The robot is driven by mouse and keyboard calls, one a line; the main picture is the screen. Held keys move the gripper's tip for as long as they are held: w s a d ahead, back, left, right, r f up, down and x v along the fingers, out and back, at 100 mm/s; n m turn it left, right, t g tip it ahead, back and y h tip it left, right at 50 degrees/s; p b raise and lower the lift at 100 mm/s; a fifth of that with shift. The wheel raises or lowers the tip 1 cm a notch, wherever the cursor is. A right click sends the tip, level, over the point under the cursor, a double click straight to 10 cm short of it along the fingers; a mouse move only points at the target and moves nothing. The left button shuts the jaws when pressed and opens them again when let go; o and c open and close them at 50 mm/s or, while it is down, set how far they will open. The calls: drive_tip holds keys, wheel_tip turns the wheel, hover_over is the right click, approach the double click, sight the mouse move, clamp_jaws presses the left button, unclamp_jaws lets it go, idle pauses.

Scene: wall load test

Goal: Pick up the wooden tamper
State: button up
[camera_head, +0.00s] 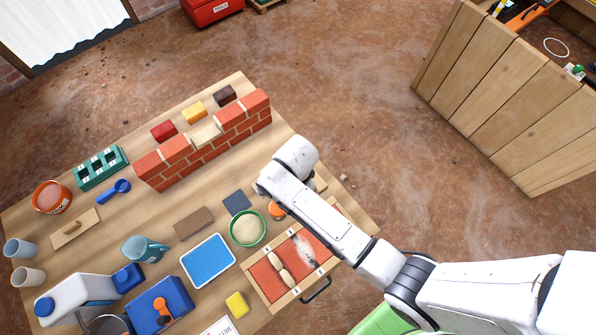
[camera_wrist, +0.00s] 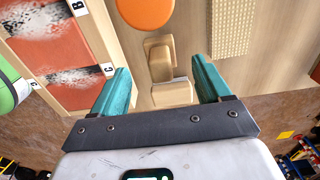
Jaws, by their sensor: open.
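The wooden tamper (camera_wrist: 158,58) is a light wood block with a raised handle part, lying on the table. In the wrist view it lies between and ahead of my gripper's (camera_wrist: 161,80) two teal fingers. The fingers are spread wide and hold nothing, with a gap on each side of the tamper. In the head view my white arm reaches over the table's right part and hides the fingers; I cannot make out the tamper there with certainty.
An orange round thing (camera_wrist: 145,10) lies just beyond the tamper. A wooden tray with red panels (camera_head: 262,301) is to the left in the wrist view. A dotted wooden board (camera_wrist: 234,25) lies to the right. A brick wall (camera_head: 206,145) stands farther back.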

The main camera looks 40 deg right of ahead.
drive_tip(key=shift+d+f, duration=0.15)
drive_tip(key=shift+f, duration=1.45)
drive_tip(key=shift+d+f, duration=0.15)
drive_tip(key=shift+f, duration=1.45)
drive_tip(key=shift+c, duration=0.2)
drive_tip(key=c, duration=1.1)
